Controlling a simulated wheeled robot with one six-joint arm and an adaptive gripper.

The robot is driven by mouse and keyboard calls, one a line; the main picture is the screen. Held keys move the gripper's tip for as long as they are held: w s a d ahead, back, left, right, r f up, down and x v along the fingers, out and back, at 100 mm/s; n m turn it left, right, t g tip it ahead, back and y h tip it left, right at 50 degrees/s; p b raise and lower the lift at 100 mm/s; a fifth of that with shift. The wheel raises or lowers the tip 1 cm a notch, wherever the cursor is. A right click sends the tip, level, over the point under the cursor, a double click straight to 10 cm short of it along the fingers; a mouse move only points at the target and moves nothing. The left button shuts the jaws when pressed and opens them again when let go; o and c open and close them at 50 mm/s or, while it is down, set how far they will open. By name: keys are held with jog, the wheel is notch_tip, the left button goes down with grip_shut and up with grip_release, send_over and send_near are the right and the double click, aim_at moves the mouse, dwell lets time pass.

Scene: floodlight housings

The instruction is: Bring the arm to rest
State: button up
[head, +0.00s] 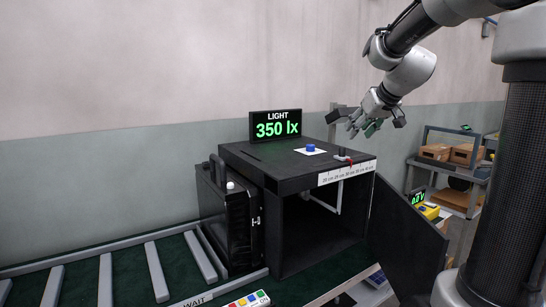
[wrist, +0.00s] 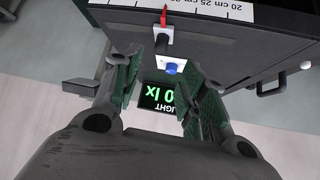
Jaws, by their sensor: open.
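My gripper (head: 362,129) hangs in the air above the right rear part of a black box (head: 262,182). It is open and empty, and in the wrist view its two fingers (wrist: 157,92) stand apart with nothing between them but the background. Below it, on the box top, are a blue knob (head: 310,148) on a white plate and a slider with a red pointer (head: 350,160) by a centimetre scale (head: 346,172). Both also show in the wrist view, the blue knob (wrist: 171,68) and the red pointer (wrist: 164,16).
A lit display (head: 275,124) reading 350 lx stands behind the box top. The box's door (head: 405,235) is open to the right. A dark housing (head: 226,220) with a handle stands left of the box, near roller bars (head: 156,270). Shelves with cartons (head: 462,153) stand at right.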

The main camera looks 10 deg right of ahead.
jog(key=s+a+f+g, duration=0.1)
jog(key=s+a+f, duration=0.1)
jog(key=s, duration=0.8)
jog(key=s+a+f+g, duration=0.2)
jog(key=s+f, duration=0.3)
jog(key=s, duration=0.5)
jog(key=s+a+f+m+g, duration=0.1)
jog(key=s+f, duration=0.3)
jog(key=s, duration=0.6)
jog(key=shift+a+f+g+h, duration=0.2)
jog(key=shift+a+g+h, duration=0.2)
jog(key=shift+a, duration=0.1)
jog(key=shift+s, duration=0.1)
